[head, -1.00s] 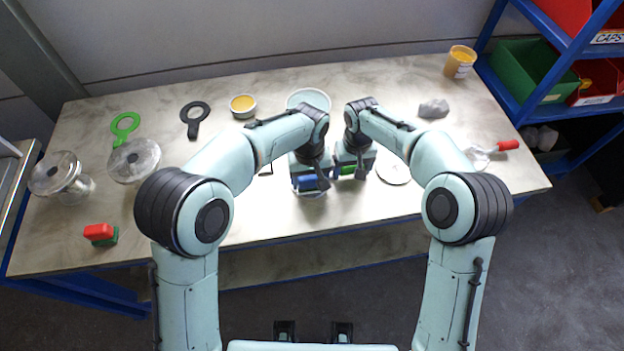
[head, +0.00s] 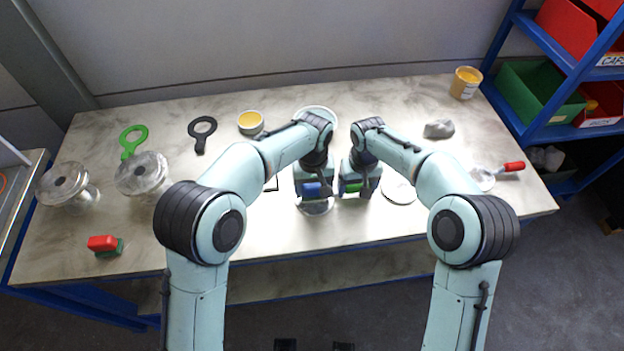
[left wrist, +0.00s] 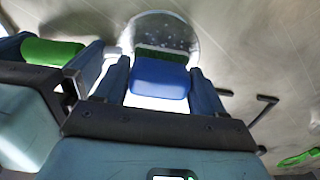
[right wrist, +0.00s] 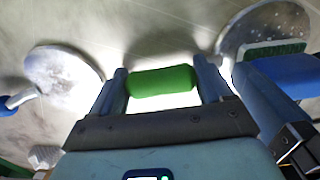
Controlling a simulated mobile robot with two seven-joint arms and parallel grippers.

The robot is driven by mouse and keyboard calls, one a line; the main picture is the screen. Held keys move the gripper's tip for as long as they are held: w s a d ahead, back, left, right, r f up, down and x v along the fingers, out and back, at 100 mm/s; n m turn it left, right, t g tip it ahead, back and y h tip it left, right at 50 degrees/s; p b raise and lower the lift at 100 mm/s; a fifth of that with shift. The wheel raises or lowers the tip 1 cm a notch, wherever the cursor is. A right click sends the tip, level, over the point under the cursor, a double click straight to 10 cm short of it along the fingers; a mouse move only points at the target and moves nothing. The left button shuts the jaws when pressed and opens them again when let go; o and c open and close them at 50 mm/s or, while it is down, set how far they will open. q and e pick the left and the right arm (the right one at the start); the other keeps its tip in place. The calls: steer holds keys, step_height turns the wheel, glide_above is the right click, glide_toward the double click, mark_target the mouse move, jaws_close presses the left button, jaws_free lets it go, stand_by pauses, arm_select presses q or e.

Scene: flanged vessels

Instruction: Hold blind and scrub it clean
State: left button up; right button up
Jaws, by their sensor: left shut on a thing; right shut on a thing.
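My left gripper (head: 313,192) is shut on the blue grip of a scrub pad (left wrist: 160,80); a green pad face shows under it. The pad is over a round grey blind (left wrist: 160,25), which also shows below the gripper in the head view (head: 316,209). My right gripper (head: 353,191) is shut on a green handle (right wrist: 160,82) beside the blind. A short pale stem between the handle and the disc shows in the left wrist view. Whether the pad touches the disc I cannot tell.
A second disc (right wrist: 62,75) with a blue handle lies beside my right gripper. A red-handled disc (head: 482,179), grey lump (head: 438,129) and yellow tub (head: 465,83) are right. Two flanged vessels (head: 140,172) and a red-green pad (head: 104,245) are left.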

arm_select(q)
steer(key=shift+s+d, duration=0.2)
steer(key=shift+s, duration=0.8)
steer(key=shift+s+d, duration=0.2)
steer(key=shift+s, duration=0.75)
steer(key=shift+s+r, duration=0.1)
steer(key=shift+s, duration=0.15)
step_height(320, 180, up, 8)
arm_select(e)
steer(key=o, duration=1.5)
steer(key=shift+r, duration=0.15)
step_height(320, 180, up, 12)
